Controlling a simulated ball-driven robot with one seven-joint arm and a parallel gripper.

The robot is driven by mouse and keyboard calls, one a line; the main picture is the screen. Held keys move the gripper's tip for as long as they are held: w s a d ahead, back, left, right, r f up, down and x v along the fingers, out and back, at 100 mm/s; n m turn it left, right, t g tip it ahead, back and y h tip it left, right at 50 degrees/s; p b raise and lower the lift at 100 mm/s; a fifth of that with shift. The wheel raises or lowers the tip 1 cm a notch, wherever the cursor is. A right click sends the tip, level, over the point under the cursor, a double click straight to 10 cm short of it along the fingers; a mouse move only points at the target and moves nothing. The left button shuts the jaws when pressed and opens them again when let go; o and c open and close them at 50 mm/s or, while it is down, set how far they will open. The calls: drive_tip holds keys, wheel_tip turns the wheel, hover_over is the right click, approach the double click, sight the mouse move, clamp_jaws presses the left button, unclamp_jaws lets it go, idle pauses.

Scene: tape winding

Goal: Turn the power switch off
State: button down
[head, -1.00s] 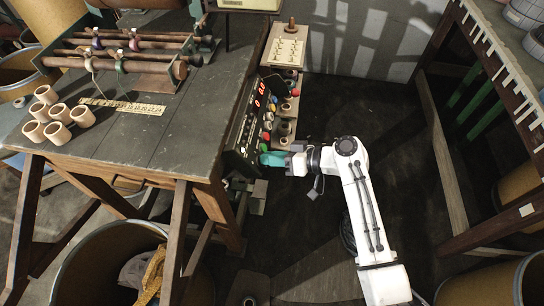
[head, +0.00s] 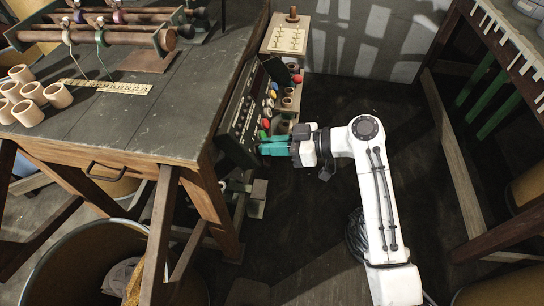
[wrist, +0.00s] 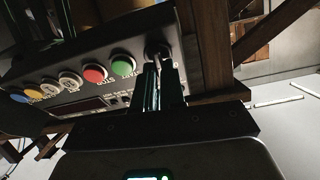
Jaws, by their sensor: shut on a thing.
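The control panel (head: 236,118) is a dark box along the right side of the workbench. Its display window (wrist: 88,105) looks dark in the wrist view. The power switch (wrist: 158,48) is a knob or lever at the end of the button row, beside the green button (wrist: 122,65) and red button (wrist: 94,73). My gripper (head: 262,146) has teal fingers at the panel's near end. In the wrist view its fingers (wrist: 160,75) are shut on the switch. They hide part of it, and I cannot tell its exact position.
The workbench (head: 120,120) holds several wooden spools (head: 58,95) and a ruler strip (head: 105,87). A small stand (head: 288,38) is beyond the panel. A large bin (head: 65,270) is under the bench.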

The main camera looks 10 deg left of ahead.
drive_tip(key=n+g+b, duration=0.1)
drive_tip(key=n+b, duration=0.3)
drive_tip(key=b, duration=0.1)
drive_tip(key=n+g+b, duration=0.1)
drive_tip(key=n+b, duration=0.4)
drive_tip(key=shift+s+b, duration=0.1)
drive_tip(key=shift+b, duration=0.3)
drive_tip(key=shift+n+h, duration=0.3)
drive_tip(key=c, duration=1.2)
unclamp_jaws()
drive_tip(key=shift+d, duration=0.1)
drive_tip(key=p+v, duration=0.2)
drive_tip(key=v, duration=0.8)
drive_tip(key=shift+d+r, duration=0.1)
drive_tip(key=shift+d, duration=0.2)
